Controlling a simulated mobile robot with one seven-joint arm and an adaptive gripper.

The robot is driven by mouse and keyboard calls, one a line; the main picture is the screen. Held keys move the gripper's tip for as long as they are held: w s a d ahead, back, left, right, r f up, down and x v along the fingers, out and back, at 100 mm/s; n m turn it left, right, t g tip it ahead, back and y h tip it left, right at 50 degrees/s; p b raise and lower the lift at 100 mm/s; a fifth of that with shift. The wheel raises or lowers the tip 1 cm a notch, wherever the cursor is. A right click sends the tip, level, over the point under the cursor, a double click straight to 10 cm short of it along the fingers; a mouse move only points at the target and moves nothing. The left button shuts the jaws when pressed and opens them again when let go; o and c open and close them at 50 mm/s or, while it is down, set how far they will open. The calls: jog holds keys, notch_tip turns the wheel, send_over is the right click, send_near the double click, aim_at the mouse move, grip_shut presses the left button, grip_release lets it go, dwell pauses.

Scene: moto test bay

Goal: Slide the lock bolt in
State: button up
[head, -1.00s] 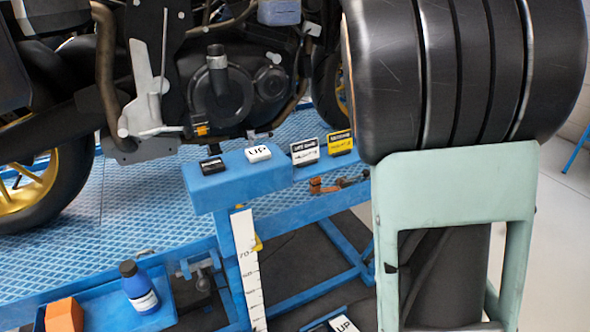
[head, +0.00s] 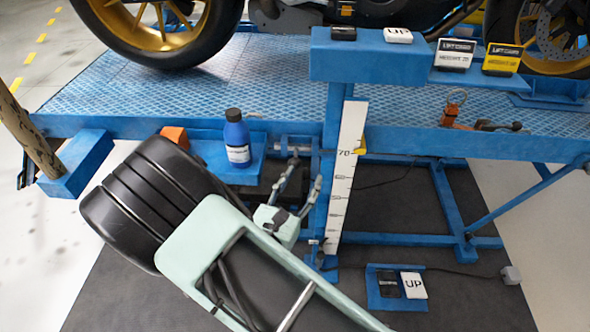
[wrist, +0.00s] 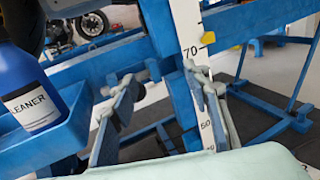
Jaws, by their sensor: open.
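My gripper (head: 306,175) is open and empty, its two grey fingers pointing at the blue lift frame beside the white height scale (head: 346,180). In the wrist view the fingers (wrist: 160,76) stand apart, with a small blue bracket (wrist: 153,70) beyond the gap. In the head view this bracket area (head: 295,142) lies just behind the fingertips, under the platform edge. The lock bolt cannot be clearly told apart there, being small and partly hidden by the fingers. I see no contact between the fingers and the bracket.
A blue cleaner bottle (head: 237,138) and an orange block (head: 175,136) stand on a blue side tray, left of my gripper. The control ledge (head: 360,66) is above right. A foot pedal unit (head: 382,302) sits on the dark floor mat. A motorcycle stands on the platform.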

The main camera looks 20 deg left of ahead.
aim_at(294, 163)
jog(key=s+a+f+n+y, duration=0.2)
jog(key=a+f+n+y, duration=0.1)
jog(key=a+f+n, duration=0.15)
jog(key=w, duration=0.3)
jog(key=w+b, duration=0.1)
jog(key=w, duration=0.3)
jog(key=w+r+b, duration=0.1)
jog(key=w, duration=0.2)
jog(key=shift+w, duration=0.4)
grip_shut()
